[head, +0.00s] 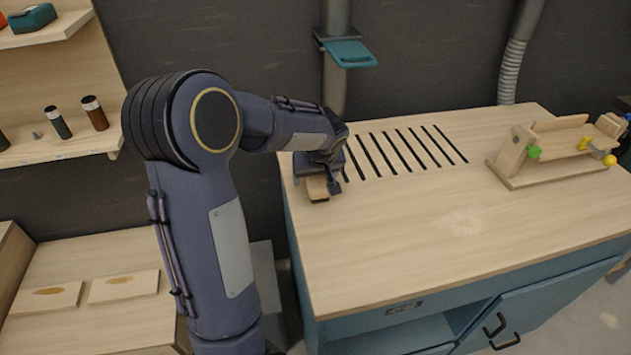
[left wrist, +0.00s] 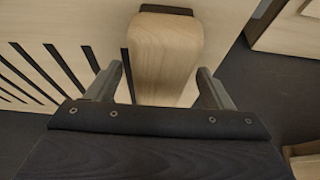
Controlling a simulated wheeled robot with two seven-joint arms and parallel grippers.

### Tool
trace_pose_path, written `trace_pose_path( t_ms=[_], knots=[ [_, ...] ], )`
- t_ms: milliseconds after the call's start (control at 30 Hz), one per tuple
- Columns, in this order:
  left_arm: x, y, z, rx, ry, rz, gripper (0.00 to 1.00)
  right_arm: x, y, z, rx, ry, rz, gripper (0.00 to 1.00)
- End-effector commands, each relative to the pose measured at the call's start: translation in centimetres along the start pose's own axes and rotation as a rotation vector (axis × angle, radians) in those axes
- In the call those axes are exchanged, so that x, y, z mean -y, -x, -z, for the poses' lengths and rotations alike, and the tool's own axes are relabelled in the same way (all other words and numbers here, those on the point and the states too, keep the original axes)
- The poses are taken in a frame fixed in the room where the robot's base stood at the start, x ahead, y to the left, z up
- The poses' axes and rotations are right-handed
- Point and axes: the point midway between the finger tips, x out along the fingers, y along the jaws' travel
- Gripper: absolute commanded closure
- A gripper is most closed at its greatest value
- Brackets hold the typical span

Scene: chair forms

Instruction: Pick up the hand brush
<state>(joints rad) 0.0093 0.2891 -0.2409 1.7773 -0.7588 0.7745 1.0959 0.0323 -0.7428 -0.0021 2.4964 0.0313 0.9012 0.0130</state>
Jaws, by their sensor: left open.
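The hand brush (left wrist: 165,60) shows in the left wrist view as a light wooden block with a dark strip at its far end. It lies on the workbench (head: 450,235) at its left edge, beside the dark slots. In the head view only a small wooden part of the brush (head: 318,188) shows under my left gripper (head: 325,180). In the left wrist view the two fingers of my left gripper (left wrist: 160,92) are apart, one on each side of the brush's near part. A gap shows at each side. My right gripper is in neither view.
A wooden jig (head: 555,150) with green and yellow knobs stands at the bench's right. A teal blast gate (head: 348,53) sits on the duct behind the bench. Shelves with small bottles (head: 95,113) are at the left. The middle of the bench top is clear.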

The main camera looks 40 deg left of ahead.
Motion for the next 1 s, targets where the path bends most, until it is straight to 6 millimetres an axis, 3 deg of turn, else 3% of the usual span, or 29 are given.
trace_pose_path(
  t_ms=[567, 1000],
  knots=[
    [0.0, -0.19, -0.09, 0.0, 0.0, 0.0, 0.27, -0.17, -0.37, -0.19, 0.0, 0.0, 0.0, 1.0],
    [-0.01, -0.18, -0.08, 0.0, 0.0, 0.0, 0.81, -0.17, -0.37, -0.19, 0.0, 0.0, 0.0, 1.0]
  ],
)
